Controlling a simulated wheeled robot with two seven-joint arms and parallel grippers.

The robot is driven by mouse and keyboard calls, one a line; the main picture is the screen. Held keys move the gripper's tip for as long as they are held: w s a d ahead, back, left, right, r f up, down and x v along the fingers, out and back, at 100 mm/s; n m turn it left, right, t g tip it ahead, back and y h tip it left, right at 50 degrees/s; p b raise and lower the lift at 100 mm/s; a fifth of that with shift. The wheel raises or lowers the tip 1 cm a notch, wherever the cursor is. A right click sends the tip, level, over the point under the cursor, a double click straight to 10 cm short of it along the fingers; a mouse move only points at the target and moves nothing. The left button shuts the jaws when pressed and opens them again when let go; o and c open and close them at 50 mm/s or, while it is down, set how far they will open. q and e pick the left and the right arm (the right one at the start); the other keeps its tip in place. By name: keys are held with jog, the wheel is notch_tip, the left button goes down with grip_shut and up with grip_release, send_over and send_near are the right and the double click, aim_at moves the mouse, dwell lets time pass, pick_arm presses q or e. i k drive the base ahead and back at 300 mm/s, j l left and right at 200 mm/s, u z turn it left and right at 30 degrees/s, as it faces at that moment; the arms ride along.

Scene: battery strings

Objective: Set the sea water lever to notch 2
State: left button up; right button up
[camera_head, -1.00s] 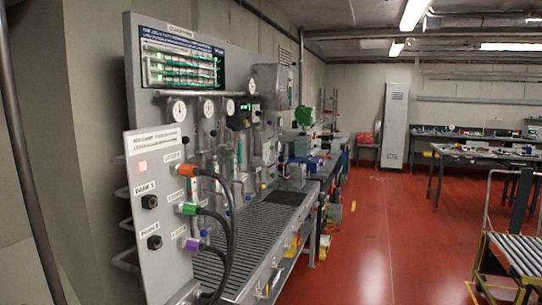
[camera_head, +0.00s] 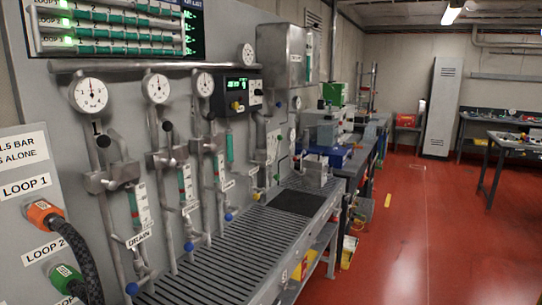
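I cannot pick out a lever labelled sea water or its notches. A grey test panel fills the left side, with round gauges (camera_head: 89,94) along a horizontal pipe (camera_head: 150,66). Below the gauges are metal valve blocks (camera_head: 112,178) with black knobs (camera_head: 102,141), vertical pipes and clear flow tubes (camera_head: 139,205). Blue knobs (camera_head: 132,289) sit low on the pipes. A black controller (camera_head: 236,92) with a green display is mounted farther along. Small labels there are too blurred to read. Neither of my grippers shows.
A slatted metal bench (camera_head: 240,245) runs below the panel. Orange (camera_head: 42,212) and green (camera_head: 65,276) hose couplings stick out at the near left. Worktables (camera_head: 500,138) and a tall locker (camera_head: 441,107) stand farther back. The red floor (camera_head: 400,240) on the right is clear.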

aim_at(279, 137)
jog(key=i+l+u, duration=0.1)
jog(key=i+l, duration=1)
jog(key=l, duration=0.1)
